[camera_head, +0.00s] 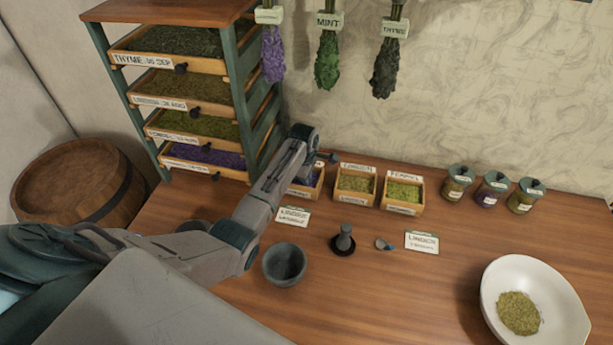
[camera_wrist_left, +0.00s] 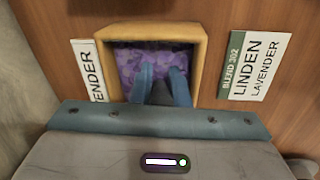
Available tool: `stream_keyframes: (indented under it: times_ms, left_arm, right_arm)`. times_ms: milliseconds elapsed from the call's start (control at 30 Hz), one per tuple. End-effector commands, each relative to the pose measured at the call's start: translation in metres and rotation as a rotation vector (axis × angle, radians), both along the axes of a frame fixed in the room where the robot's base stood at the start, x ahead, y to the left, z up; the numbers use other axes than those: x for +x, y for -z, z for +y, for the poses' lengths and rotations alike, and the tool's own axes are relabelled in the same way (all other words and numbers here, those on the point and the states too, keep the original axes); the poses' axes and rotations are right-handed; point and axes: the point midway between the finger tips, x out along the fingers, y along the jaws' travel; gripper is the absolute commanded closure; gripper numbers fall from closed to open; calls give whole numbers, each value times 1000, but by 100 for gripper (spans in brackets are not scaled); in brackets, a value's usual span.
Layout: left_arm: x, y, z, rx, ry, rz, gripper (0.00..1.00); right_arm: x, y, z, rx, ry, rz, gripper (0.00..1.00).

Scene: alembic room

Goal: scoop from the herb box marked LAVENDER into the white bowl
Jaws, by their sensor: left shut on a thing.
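The LAVENDER herb box (camera_head: 319,184) is the left one of the small wooden boxes at the back of the table, partly hidden by my left arm. The left wrist view shows its wooden rim (camera_wrist_left: 200,58) around purple lavender (camera_wrist_left: 126,66). A label beside it reads "ENDER". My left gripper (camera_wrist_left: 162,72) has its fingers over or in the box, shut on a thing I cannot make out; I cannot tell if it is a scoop. The white bowl (camera_head: 562,310) stands at the front right and holds a heap of greenish herb. My right gripper is not in view.
Two more herb boxes (camera_head: 355,184) (camera_head: 403,194) stand to the right, then several jars (camera_head: 491,189). A grey bowl (camera_head: 284,265), a dark pestle-like object (camera_head: 344,240) and a card (camera_head: 421,241) lie in front. A drawer rack (camera_head: 183,110) stands at the left.

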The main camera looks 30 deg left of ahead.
Motion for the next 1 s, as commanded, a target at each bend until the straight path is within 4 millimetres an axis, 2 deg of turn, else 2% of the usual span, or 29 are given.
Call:
stream_keyframes:
  times_ms: [367,800,1000]
  left_arm:
    - [1,0,-2,0,0,0,100]
    - [5,-1,-21,0,1,-1,100]
    - [6,0,-24,0,0,-1,100]
  right_arm:
    - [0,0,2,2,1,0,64]
    - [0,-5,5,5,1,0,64]
    - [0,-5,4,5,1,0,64]
